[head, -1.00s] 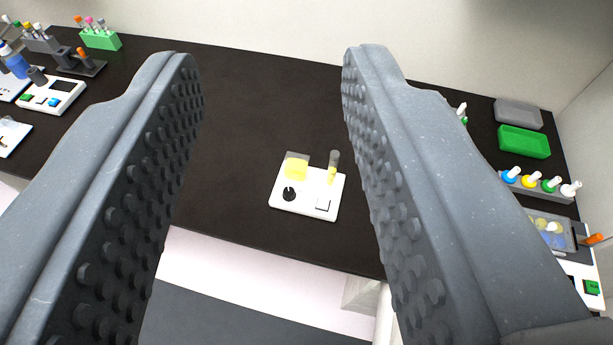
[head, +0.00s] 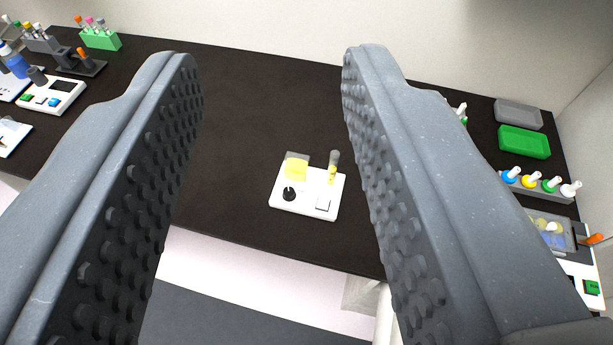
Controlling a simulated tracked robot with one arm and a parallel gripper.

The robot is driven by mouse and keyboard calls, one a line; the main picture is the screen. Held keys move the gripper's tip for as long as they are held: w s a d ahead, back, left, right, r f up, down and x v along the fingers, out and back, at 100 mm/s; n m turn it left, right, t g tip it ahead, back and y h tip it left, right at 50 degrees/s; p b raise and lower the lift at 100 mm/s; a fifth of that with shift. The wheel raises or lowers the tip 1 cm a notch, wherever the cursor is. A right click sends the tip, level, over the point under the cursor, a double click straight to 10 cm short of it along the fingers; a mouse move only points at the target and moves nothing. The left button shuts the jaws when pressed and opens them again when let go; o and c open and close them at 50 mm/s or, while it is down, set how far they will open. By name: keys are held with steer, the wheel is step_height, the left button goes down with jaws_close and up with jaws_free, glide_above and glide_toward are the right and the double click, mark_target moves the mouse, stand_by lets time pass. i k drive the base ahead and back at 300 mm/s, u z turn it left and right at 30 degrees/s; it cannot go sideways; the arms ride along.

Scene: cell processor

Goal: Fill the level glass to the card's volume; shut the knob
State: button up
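A small white station (head: 306,205) sits on the dark bench near its front edge, seen between my fingers. On it are a clear tank with yellow liquid (head: 296,170), a thin upright level glass (head: 333,166) with yellow in its lower part, a black knob (head: 289,194) and a small white card (head: 323,205). The card's writing is too small to read, and the exact liquid level is unclear. My gripper (head: 275,60) is wide open and empty, its two ridged grey fingers either side of the station in the picture, apart from it.
The dark bench (head: 255,110) is clear behind the station. At the left are a green tube rack (head: 101,40) and a white device (head: 52,96). At the right are a green tray (head: 523,142), a grey tray (head: 517,114) and a row of coloured-cap bottles (head: 540,184).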

mark_target(289, 194)
steer(key=u, duration=0.15)
steer(key=i, duration=0.5)
steer(key=z, duration=0.7)
